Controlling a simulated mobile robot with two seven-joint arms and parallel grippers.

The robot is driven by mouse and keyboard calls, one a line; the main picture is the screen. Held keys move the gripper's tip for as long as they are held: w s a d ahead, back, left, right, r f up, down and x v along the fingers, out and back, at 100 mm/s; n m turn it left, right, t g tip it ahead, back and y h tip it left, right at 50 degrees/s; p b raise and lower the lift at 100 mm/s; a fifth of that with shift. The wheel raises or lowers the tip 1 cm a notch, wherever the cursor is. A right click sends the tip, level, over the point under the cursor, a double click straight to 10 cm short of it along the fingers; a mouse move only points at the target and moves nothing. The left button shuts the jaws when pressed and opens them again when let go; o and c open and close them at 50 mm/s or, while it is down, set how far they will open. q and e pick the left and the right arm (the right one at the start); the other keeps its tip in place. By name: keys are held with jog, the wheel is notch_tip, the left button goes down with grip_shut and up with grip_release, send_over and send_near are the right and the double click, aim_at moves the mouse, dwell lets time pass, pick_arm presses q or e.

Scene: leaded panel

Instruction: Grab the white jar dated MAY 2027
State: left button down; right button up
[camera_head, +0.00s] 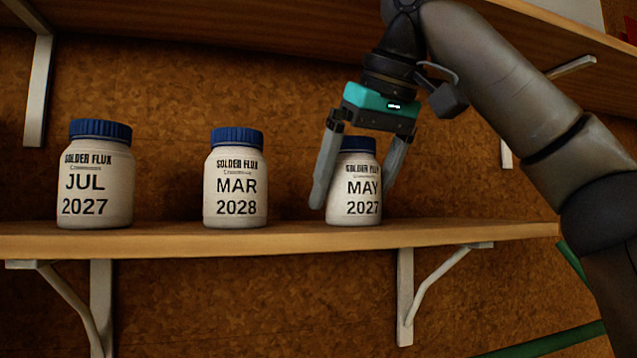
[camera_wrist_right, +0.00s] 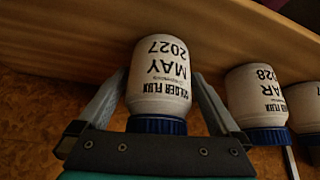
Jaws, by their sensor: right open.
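The white jar dated MAY 2027 (camera_head: 361,190) has a blue lid and stands upright on the wooden shelf (camera_head: 200,240), at the right of the row in the head view. My right gripper (camera_head: 352,195) points down over it, one finger on each side. The fingers are open, and a gap shows beside the jar in the head view. In the right wrist view the same jar (camera_wrist_right: 160,78) appears upside down between the spread fingers of the right gripper (camera_wrist_right: 160,100). My left gripper is not in view.
A jar dated MAR 2028 (camera_head: 236,185) stands left of the MAY jar, and a jar dated JUL 2027 (camera_head: 96,180) stands farther left. Clear shelf lies between the jars. An upper shelf (camera_head: 250,28) runs above. Green bars (camera_head: 550,342) show at lower right.

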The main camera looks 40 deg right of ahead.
jog(key=shift+w+a+f, duration=0.1)
jog(key=shift+w+f, duration=0.1)
jog(key=shift+f, duration=0.05)
jog(key=shift+s+d, duration=0.2)
jog(key=shift+s, duration=0.1)
jog(key=shift+c, duration=0.4)
jog(key=shift+w, duration=0.1)
jog(key=c, duration=0.4)
jog(key=shift+r, duration=0.1)
jog(key=c, duration=1.1)
jog(key=shift+o, duration=0.2)
jog(key=shift+r, duration=0.1)
jog(key=shift+a+r, duration=0.1)
jog(key=shift+r, duration=4.75)
